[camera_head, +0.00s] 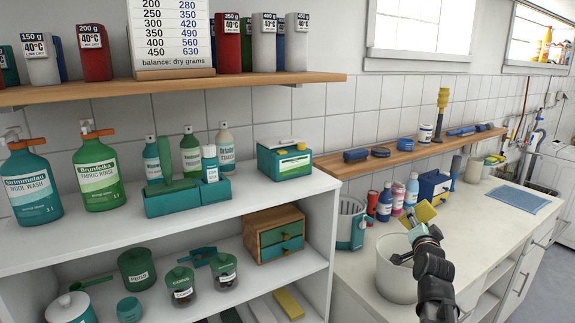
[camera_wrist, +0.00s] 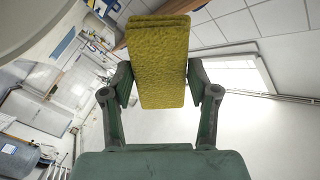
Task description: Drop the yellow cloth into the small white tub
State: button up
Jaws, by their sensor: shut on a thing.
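The yellow cloth (camera_head: 424,211), a flat folded pad, is held tilted in my gripper (camera_head: 417,228) in the head view. In the wrist view, the cloth (camera_wrist: 160,70) stands between the two fingers of my gripper (camera_wrist: 161,88), which are shut on its sides. The white tub (camera_head: 391,286) is on the counter, round and open at the top. My gripper and the cloth appear above its rim, toward the back right; part of my gripper overlaps the opening. The tub's inside is mostly hidden, and the exact height of the cloth above it is hard to tell.
A ribbed white container (camera_head: 349,224) stands close behind the tub, with several bottles (camera_head: 384,202) beside it. A blue box (camera_head: 434,186) is farther back. A blue mat (camera_head: 519,198) lies on the counter at right. White shelves (camera_head: 200,213) crowded with containers stand left.

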notch_tip(320, 180, down, 2)
jog(key=shift+f+b, duration=0.15)
jog(key=shift+b, duration=0.45)
jog(key=o, duration=1.2)
jog(key=shift+r, duration=5.05)
